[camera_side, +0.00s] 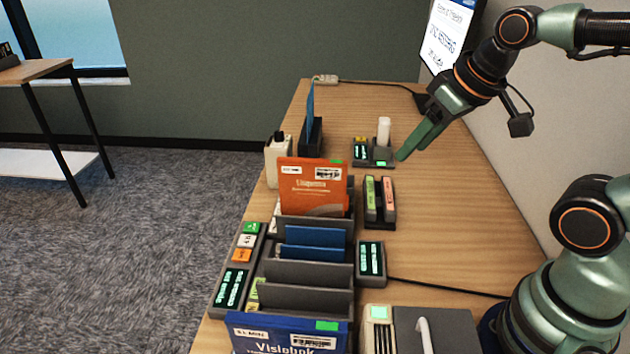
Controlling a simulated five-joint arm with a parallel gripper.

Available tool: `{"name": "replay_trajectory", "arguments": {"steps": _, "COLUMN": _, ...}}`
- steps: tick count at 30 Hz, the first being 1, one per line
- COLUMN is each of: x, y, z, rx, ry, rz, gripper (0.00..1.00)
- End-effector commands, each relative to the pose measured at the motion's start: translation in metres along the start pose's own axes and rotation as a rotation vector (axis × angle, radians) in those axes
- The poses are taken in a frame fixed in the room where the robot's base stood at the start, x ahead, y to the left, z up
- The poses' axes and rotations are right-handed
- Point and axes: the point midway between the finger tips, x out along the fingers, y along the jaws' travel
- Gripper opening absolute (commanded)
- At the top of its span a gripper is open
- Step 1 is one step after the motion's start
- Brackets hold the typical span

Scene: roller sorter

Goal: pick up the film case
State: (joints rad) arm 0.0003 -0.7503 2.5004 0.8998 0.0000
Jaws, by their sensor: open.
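Several flat cases stand in the slotted dark grey rack (305,298), and I cannot tell which one the task calls the film case. An orange case (312,190) with white labels stands upright at the rack's far end. Two blue cases (315,236) sit low in the middle slots. A larger blue case (288,338) with a green tag stands at the near end, cut off by the picture's bottom edge. My gripper (403,155) is open and empty, above the table to the right of and beyond the orange case. Its fingers overlap in this view.
A dark holder (380,213) with green and pink pieces stands right of the orange case. A small device (372,158) with a white cylinder sits near my fingertips. A thin blue panel (310,108) stands behind.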

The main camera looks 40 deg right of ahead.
Motion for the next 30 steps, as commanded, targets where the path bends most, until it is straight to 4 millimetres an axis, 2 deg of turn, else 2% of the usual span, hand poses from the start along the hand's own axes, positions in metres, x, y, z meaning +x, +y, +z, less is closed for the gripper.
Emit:
{"name": "replay_trajectory", "arguments": {"steps": 17, "x": -0.001, "y": -0.001, "z": -0.004, "rx": -0.014, "ry": -0.008, "rz": -0.002, "gripper": 0.54}}
{"name": "replay_trajectory", "arguments": {"steps": 20, "x": -0.001, "y": -0.005, "z": -0.014, "rx": -0.055, "ry": -0.038, "rz": -0.008, "gripper": 0.54}}
{"name": "replay_trajectory", "arguments": {"steps": 26, "x": 0.003, "y": -0.018, "z": -0.052, "rx": -0.214, "ry": -0.140, "rz": -0.034, "gripper": 0.54}}
{"name": "replay_trajectory", "arguments": {"steps": 30, "x": 0.013, "y": -0.031, "z": -0.079, "rx": -0.337, "ry": -0.215, "rz": -0.060, "gripper": 0.54}}
